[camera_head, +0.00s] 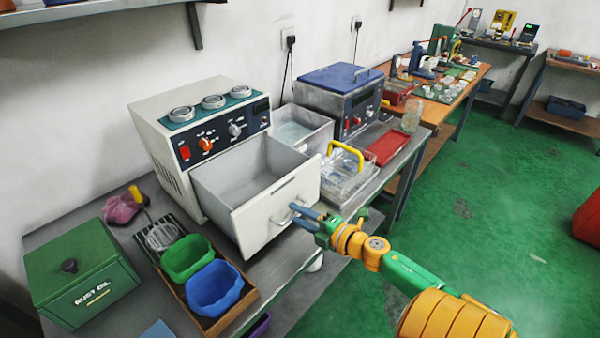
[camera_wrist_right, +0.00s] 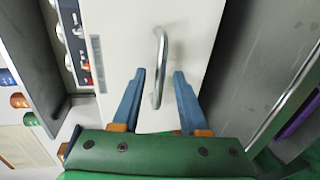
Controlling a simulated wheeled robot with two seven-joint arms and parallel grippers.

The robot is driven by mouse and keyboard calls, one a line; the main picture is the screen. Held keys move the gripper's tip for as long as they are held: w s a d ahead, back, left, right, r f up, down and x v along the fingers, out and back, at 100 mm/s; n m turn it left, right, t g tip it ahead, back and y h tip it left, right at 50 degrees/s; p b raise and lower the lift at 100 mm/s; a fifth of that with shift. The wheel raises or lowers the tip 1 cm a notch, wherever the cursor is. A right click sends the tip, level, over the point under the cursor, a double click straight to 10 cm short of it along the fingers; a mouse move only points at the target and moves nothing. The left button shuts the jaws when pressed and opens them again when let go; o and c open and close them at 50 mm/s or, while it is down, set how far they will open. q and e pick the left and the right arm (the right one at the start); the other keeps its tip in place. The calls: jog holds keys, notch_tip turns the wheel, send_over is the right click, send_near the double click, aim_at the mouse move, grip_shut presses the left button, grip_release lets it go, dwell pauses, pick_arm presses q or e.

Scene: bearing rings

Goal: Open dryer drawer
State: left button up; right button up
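The dryer (camera_head: 165,118) is a cream box with a dark control panel and several round lids on top. Its drawer (camera_head: 262,220) is pulled well out, and its empty grey inside shows in the head view. The metal bar handle (camera_wrist_right: 160,70) is on the drawer's cream front. My right gripper (camera_head: 295,214) is at this handle, with its blue fingers on either side of the bar. In the wrist view the fingers are apart, with a gap between each finger and the handle, so it is open. My left gripper is in neither view.
A green rust oil box (camera_head: 82,275) and a wooden tray (camera_head: 235,310) with green and blue bowls stand left of the drawer. A wire basket (camera_head: 350,178) with a yellow handle and a blue-lidded machine (camera_head: 345,95) stand to the right. The green floor in front is clear.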

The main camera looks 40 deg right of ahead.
jog(key=v, duration=0.7)
jog(key=shift+d, duration=0.1)
dwell(0.4)
